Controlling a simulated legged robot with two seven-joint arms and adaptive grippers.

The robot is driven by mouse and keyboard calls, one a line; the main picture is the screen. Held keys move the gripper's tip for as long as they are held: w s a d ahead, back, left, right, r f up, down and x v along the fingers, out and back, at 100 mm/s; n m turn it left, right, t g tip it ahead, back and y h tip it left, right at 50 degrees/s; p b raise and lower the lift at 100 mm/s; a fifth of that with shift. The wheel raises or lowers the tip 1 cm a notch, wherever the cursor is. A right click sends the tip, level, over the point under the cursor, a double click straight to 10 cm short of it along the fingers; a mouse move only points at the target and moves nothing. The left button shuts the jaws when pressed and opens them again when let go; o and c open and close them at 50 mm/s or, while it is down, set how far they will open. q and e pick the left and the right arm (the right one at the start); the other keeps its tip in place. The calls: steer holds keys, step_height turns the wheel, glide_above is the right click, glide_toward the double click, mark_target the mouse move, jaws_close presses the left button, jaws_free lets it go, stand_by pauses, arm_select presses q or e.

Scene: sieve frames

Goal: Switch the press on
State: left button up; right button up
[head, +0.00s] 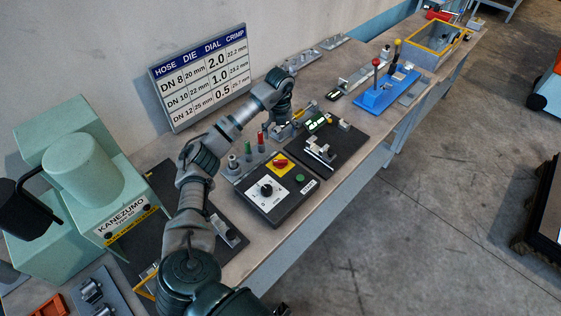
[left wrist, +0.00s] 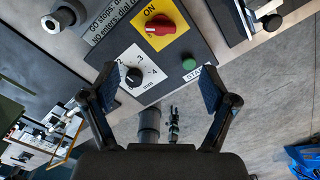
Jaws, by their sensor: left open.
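The pale green press (head: 70,150) stands at the left of the bench. Its dark control box (head: 290,195) lies in front of my left arm. A red rotary switch (head: 280,161) sits on a yellow plate there; it also shows in the left wrist view (left wrist: 160,26), beside the word ON. I cannot tell its setting for sure. A black dial knob (left wrist: 133,77) on a white scale and a green START button (left wrist: 189,64) are beside it. My left gripper (left wrist: 158,82) is open and empty, above the box and apart from the switch. The right gripper is out of view.
A sign (head: 200,77) with hose and dial values leans on the wall. Small fixtures with red and green pegs (head: 261,140) stand behind the box. A blue lever tool (head: 386,90) and a grey bin (head: 436,50) are farther right. Floor lies beyond the bench's front edge.

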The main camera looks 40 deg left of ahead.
mark_target(280, 160)
arm_select(q)
step_height(280, 160, down, 14)
steer(key=shift+d+r+p, duration=0.15)
steer(key=shift+p, duration=0.55)
steer(key=shift+f, duration=0.5)
steer(key=c, duration=1.2)
